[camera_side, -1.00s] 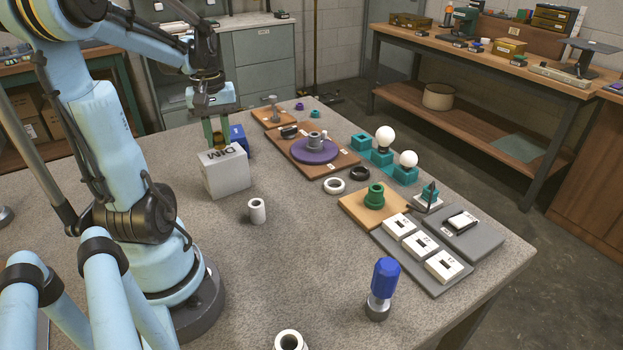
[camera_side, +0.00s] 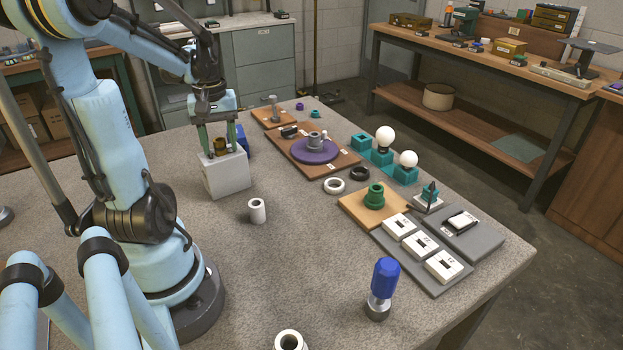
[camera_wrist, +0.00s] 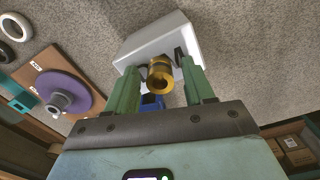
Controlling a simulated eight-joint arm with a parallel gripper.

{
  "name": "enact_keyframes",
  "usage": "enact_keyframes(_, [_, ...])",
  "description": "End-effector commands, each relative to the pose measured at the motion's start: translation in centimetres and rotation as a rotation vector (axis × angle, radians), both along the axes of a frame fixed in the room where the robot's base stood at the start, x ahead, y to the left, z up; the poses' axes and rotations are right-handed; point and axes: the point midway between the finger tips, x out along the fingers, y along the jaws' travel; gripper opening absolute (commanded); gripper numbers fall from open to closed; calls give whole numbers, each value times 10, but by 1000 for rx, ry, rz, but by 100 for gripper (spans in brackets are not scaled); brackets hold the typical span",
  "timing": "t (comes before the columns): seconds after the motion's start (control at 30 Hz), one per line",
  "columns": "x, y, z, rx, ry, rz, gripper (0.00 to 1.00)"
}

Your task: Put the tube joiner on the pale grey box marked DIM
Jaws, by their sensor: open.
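The tube joiner, a short brass-coloured tube (camera_side: 221,146), is at the top of the pale grey box (camera_side: 228,177) and appears to rest on it. In the wrist view the joiner (camera_wrist: 160,76) shows its open end, with the pale box (camera_wrist: 152,42) beyond it. My gripper (camera_side: 219,149) is open, its green fingers on either side of the joiner. In the wrist view my gripper (camera_wrist: 159,72) shows a gap beside the joiner. The DIM marking is not visible on the box now.
A blue block (camera_side: 241,138) stands just behind the box. A white cylinder (camera_side: 257,211) stands in front of it. To the right are a brown board with a purple disc (camera_side: 300,153) and two rings (camera_side: 334,185). The table front-left of the white cylinder is clear.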

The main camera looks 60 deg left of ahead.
Motion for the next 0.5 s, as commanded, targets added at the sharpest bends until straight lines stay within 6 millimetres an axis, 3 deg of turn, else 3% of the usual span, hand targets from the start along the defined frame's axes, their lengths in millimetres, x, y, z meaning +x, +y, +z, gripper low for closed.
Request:
enact_keyframes(0.23, [0,0,14,0,0,0,53])
enact_keyframes(0.5, [0,-1,54,0,0,0,53])
